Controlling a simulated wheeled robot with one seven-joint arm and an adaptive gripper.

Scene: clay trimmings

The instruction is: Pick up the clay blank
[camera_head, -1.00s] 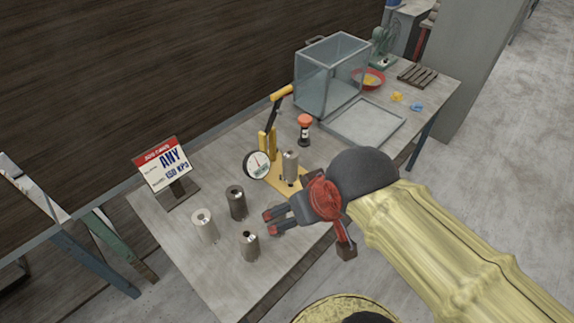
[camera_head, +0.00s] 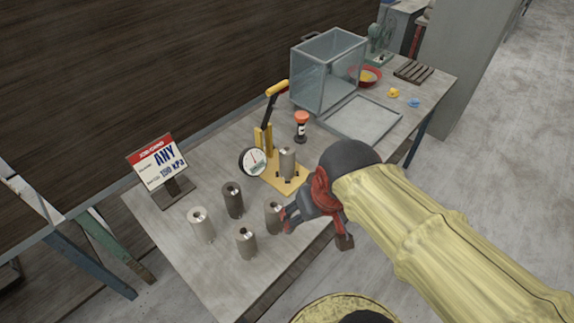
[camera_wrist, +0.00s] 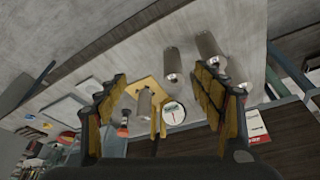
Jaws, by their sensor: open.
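Several grey cylinders with a hole in the top stand upright on the table; I cannot tell which is the clay blank. In the head view, one cylinder (camera_head: 273,213) is right beside my gripper (camera_head: 287,219), partly covered by its fingers. Others are a pale one (camera_head: 201,226), a dark one (camera_head: 232,201) and a front one (camera_head: 245,243). Another cylinder (camera_head: 287,162) stands on a yellow-based press (camera_head: 270,174). In the wrist view my gripper (camera_wrist: 163,98) is open and empty, with cylinders (camera_wrist: 172,62) beyond the fingers.
A round gauge (camera_head: 253,161) and an orange-topped device (camera_head: 301,127) are by the press. A sign (camera_head: 160,166) stands at the left. A glass box (camera_head: 328,72), a flat tray (camera_head: 362,118) and a red bowl (camera_head: 368,77) are farther back on the table.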

